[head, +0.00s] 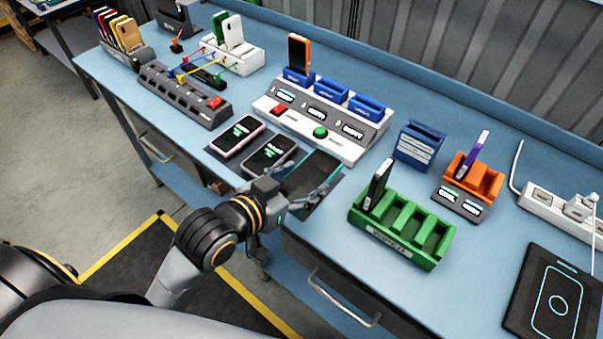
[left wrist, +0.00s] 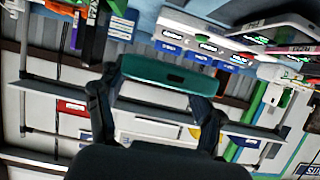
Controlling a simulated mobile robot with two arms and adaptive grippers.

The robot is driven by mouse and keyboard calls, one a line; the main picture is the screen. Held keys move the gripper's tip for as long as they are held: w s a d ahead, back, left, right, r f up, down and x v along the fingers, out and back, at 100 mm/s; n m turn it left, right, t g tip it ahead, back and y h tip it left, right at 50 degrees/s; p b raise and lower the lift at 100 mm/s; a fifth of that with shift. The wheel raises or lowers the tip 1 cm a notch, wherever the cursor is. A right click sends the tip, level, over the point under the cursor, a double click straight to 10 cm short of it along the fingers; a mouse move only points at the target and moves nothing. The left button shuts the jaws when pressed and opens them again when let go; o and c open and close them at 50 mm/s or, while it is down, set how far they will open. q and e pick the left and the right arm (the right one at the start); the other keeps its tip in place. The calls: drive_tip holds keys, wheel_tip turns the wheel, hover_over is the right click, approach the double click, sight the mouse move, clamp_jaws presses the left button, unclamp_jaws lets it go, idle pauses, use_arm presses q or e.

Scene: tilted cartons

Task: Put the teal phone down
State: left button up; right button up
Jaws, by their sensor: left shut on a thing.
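The teal phone (head: 318,170) has a dark face and a teal edge. In the head view it lies nearly flat at the bench's front edge, over a dark pad (head: 331,202). I cannot tell whether it touches the pad. My left gripper (head: 305,194) is shut on the phone's near end. In the left wrist view the teal phone (left wrist: 170,72) spans between the two dark fingers of my left gripper (left wrist: 155,88). My right gripper is not in view.
A pink-edged phone (head: 238,138) and a grey phone (head: 269,154) lie to the left. A white charging station (head: 330,145) stands behind. A green slotted rack (head: 402,232) stands to the right, with an orange holder (head: 476,180) and a blue box (head: 420,145) beyond. Bare bench lies between.

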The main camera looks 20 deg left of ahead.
use_arm(q)
drive_tip(key=s+r+p, duration=0.1)
drive_tip(key=s+d+p, duration=0.1)
drive_tip(key=s+p, duration=0.1)
drive_tip(key=s+r+p, duration=0.1)
drive_tip(key=shift+s+d+r+p, duration=0.15)
drive_tip(key=shift+s+r+p, duration=0.15)
drive_tip(key=shift+p, duration=0.05)
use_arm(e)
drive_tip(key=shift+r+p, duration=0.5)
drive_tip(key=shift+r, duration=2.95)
use_arm(q)
drive_tip(key=w+a+r+n+y+b, duration=0.1)
drive_tip(key=w+a+n+y+b, duration=0.3)
drive_tip(key=w+a+b, duration=0.2)
drive_tip(key=shift+w+a+t+y, duration=0.3)
drive_tip(key=shift+w+a+t, duration=0.1)
drive_tip(key=shift+w+a, duration=0.3)
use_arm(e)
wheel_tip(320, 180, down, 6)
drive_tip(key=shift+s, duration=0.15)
